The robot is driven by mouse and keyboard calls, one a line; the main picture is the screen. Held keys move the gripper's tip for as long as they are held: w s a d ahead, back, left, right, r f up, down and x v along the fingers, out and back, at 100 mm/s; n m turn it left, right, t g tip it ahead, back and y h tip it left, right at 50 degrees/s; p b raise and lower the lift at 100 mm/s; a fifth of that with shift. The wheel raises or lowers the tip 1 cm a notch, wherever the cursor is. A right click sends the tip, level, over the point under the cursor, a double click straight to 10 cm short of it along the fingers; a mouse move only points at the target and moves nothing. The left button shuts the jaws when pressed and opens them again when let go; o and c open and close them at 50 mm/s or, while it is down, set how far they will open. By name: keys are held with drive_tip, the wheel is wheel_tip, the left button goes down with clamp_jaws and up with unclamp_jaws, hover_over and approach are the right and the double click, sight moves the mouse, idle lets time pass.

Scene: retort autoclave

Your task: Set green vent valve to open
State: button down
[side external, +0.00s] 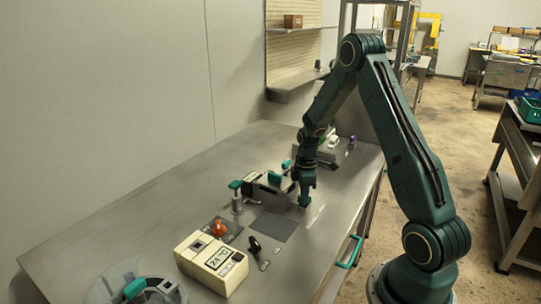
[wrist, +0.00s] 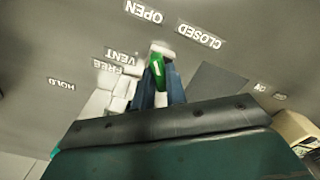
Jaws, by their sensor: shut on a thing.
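The green vent valve (wrist: 157,68) shows in the wrist view as a small green handle between the two blue-grey fingers of my gripper (wrist: 158,84). My gripper is shut on it. A pale piece sits at the handle's far end. The OPEN label (wrist: 143,12) is beyond it to the upper left, and the CLOSED label (wrist: 200,35) is to the upper right. The VENT label (wrist: 122,57) is just left of the handle. In the side view, my gripper (side external: 305,201) is low at the table's right edge and mostly hides the valve. I cannot tell the handle's exact setting.
A teal-handled fixture (side external: 262,188) stands just left of my gripper on the steel table (side external: 150,195). Nearer are an orange knob (side external: 219,228), a black knob (side external: 254,246) and a cream display box (side external: 205,258). The table's left side is clear.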

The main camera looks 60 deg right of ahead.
idle(0.3)
drive_tip(key=c, duration=1.4)
unclamp_jaws()
drive_tip(key=shift+c, duration=0.2)
drive_tip(key=shift+r, duration=0.2)
wheel_tip(320, 180, up, 14)
drive_tip(key=shift+f, duration=0.25)
